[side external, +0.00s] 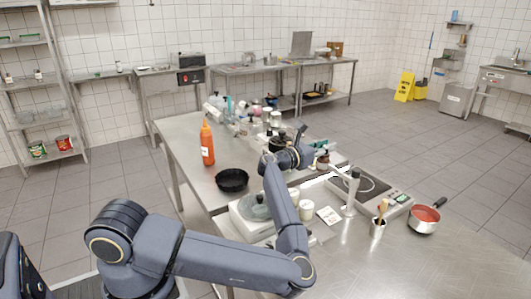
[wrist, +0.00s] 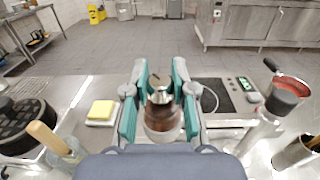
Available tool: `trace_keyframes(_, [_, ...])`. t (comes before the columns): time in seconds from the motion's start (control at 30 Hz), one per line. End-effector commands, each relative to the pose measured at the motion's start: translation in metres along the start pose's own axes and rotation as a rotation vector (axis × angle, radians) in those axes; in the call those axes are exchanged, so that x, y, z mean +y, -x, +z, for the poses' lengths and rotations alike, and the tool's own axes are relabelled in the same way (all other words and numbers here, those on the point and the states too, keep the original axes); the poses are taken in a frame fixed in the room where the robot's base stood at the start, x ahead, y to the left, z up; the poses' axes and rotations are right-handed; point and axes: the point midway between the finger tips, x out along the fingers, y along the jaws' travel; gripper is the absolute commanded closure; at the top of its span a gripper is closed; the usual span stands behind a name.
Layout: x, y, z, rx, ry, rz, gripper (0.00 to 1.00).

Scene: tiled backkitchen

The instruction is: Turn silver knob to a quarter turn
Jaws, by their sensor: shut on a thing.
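In the wrist view my gripper (wrist: 160,84) has its teal fingers on both sides of a brown, see-through jar with a silver top (wrist: 161,97). The silver top sits between the fingers, and the brown body (wrist: 162,121) shows below it. The fingers hide the jar's sides. I cannot tell whether this silver top is the knob the task names. In the side external view my wrist reaches over the steel table, and a small brown jar (side external: 322,161) shows just right of it. The fingers are hard to make out there.
A hob with a dark top (side external: 366,186) lies to the right, with a saucepan of red contents (side external: 424,219) beyond it. A yellow block (wrist: 100,110) lies left of my gripper. An orange bottle (side external: 207,146) and black pan (side external: 232,180) stand on the table.

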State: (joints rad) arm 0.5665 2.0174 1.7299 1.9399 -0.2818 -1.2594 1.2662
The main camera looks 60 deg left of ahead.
Motion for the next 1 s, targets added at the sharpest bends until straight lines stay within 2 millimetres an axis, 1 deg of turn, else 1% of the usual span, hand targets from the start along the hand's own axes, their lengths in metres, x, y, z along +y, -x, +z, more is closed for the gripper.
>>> trace_keyframes(0.03, [0.0035, 0.0003, 0.0004, -0.001, 0.002, -0.040, 1.00])
trace_keyframes(0.3, [0.0026, -0.0001, 0.0004, -0.001, 0.004, -0.289, 1.00])
trace_keyframes(0.5, [0.0017, -0.0001, -0.0004, 0.001, 0.004, -0.442, 1.00])
trace_keyframes(0.7, [0.0007, -0.0001, -0.0011, 0.003, 0.004, -0.549, 1.00])
trace_keyframes(1.0, [-0.0009, -0.0002, -0.0018, 0.005, 0.005, -0.621, 1.00])
